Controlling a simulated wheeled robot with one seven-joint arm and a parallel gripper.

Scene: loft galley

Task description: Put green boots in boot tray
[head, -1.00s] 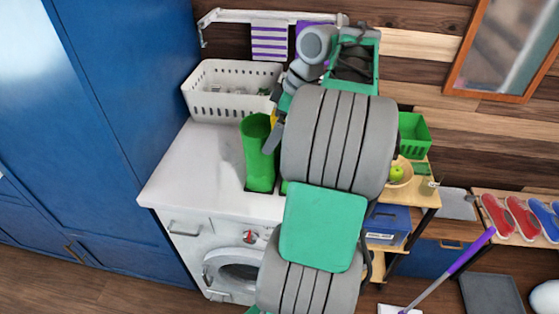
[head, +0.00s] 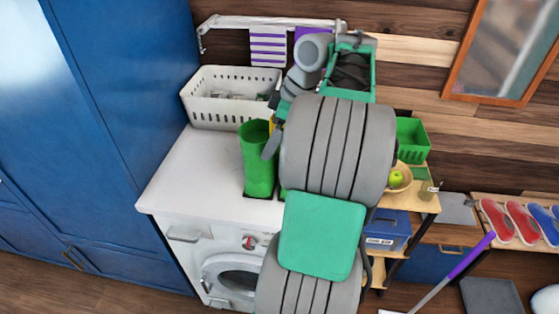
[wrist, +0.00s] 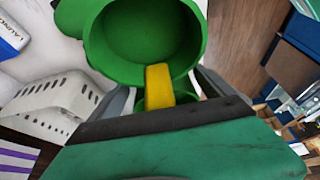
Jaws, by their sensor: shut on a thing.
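A tall green boot (head: 257,165) stands upright on the white washer top, left of my arm. In the wrist view I look down into the boot's round opening (wrist: 145,35), with a yellow tab (wrist: 158,85) at its near rim. My gripper (head: 271,137) is shut on the boot at this rim, with a finger on either side in the wrist view. More green shows low beside the boot, mostly hidden by my arm; I cannot tell whether it is a second boot. A dark grey tray (head: 491,296), apparently the boot tray, lies on the floor at lower right.
A white perforated basket (head: 228,103) stands behind the boot. Right of my arm are a shelf with a green basket (head: 413,138), a bowl with a green apple (head: 396,178) and a blue box (head: 387,227). A purple-handled mop (head: 470,255) leans near the tray. Shoes (head: 497,220) sit on a rack.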

